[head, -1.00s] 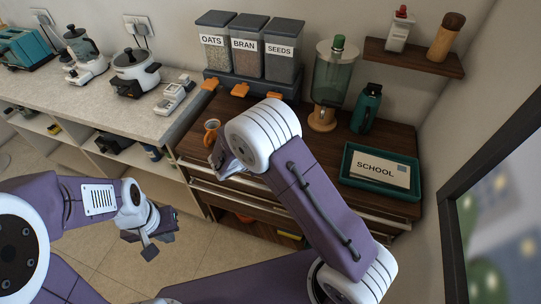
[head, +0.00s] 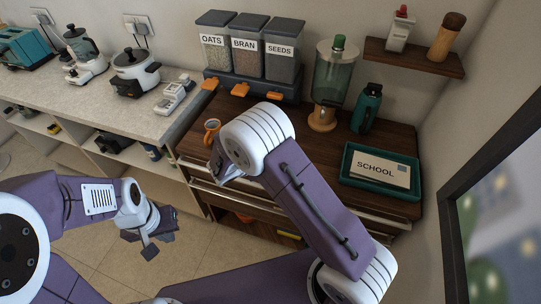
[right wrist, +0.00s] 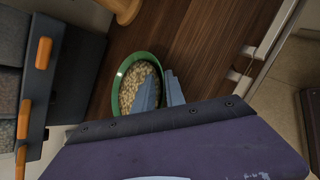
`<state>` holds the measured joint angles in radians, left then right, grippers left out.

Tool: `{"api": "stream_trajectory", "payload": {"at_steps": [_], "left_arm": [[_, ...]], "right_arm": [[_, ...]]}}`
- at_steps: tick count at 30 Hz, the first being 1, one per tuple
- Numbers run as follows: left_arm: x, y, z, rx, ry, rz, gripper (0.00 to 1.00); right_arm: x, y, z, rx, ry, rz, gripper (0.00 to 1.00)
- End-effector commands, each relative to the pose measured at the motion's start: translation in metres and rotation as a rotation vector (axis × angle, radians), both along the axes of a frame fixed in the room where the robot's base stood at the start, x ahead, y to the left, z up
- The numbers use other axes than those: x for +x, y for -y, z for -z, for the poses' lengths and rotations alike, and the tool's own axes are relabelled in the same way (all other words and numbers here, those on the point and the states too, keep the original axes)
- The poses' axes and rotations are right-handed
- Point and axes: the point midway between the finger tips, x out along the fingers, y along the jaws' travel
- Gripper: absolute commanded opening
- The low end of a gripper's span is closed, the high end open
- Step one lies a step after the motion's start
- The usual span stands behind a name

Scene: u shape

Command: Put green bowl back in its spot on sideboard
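The green bowl (right wrist: 119,78), filled with pale flakes or seeds, shows in the right wrist view over the dark wood sideboard (right wrist: 190,30). My right gripper (right wrist: 160,82) has one finger inside the bowl and one outside, close together with the rim pinched between them. I cannot tell whether the bowl's base touches the wood. In the head view my right arm hides the bowl, and only part of the right gripper (head: 220,166) shows by the sideboard's front edge. My left gripper (head: 140,244) is empty over the floor, its fingers apart.
Dispensers labelled OATS, BRAN and SEEDS (head: 250,55) stand at the back. A blender-like jar (head: 330,80), a teal bottle (head: 366,108) and a green SCHOOL tray (head: 347,178) occupy the right side.

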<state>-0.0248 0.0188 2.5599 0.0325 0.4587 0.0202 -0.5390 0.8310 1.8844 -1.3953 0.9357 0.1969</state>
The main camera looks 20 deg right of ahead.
Motion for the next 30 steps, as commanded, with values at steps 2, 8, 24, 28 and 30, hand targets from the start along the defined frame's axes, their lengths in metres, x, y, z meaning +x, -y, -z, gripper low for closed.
{"api": "stream_trajectory", "payload": {"at_steps": [2, 8, 24, 28, 30], "left_arm": [[0.000, 0.000, 0.000, 0.000, 0.000, 0.000, 0.00], [0.000, 0.000, -0.001, 0.000, 0.000, 0.000, 0.00], [0.000, 0.000, -0.002, 0.000, 0.000, 0.000, 0.00], [0.000, 0.000, -0.002, 0.000, -0.001, 0.000, 0.00], [0.000, 0.000, -0.002, 0.000, 0.000, 0.000, 0.00]], "right_arm": [[-0.009, -0.014, -0.012, 0.002, 0.003, -0.006, 0.15], [-0.036, -0.046, -0.044, 0.002, 0.003, -0.006, 0.15], [-0.100, -0.011, -0.052, 0.204, -0.091, 0.289, 0.15], [-0.174, 0.025, -0.038, 0.598, -0.109, 0.771, 0.15], [-0.197, 0.027, -0.037, 0.798, -0.047, 1.007, 0.15]]}}
